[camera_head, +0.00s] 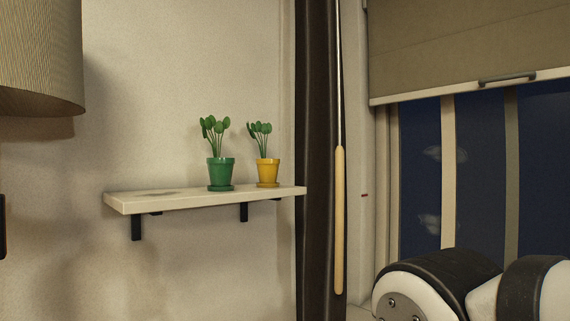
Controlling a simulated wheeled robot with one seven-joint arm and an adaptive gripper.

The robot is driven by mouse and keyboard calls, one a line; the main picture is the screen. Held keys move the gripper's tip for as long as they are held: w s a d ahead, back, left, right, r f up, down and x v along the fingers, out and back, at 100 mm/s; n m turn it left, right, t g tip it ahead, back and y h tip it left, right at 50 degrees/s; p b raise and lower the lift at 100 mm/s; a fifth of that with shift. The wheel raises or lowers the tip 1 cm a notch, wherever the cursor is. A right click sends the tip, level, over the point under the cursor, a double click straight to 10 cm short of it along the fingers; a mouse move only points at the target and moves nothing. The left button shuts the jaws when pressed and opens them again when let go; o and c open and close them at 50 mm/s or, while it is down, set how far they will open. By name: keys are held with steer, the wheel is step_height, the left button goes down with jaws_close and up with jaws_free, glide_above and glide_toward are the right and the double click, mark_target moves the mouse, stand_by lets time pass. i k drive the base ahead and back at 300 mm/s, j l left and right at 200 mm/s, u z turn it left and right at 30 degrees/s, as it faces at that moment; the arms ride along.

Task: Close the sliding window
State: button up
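The window (483,170) is at the right of the head view, with dark blue glass behind pale upright bars. One upright bar (448,165) stands left of another, thinner-looking bar (511,175). I cannot tell from this view whether the sliding pane is open or shut, or how far. The lower part of the window is hidden behind a white and black part of my arm (430,285) at the bottom right. My gripper is not in view.
A beige blind (465,40) with a dark handle (507,79) covers the window's top. A dark curtain (315,150) and a wooden-handled rod (339,220) hang left of it. A wall shelf (150,203) holds green (221,173) and yellow (267,172) plant pots. A lampshade (40,55) is upper left.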

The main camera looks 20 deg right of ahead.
mark_target(506, 150)
steer(key=z, duration=1.65)
steer(key=i+l, duration=0.1)
steer(key=i, duration=0.3)
steer(key=i+l, duration=0.15)
steer(key=i, duration=0.2)
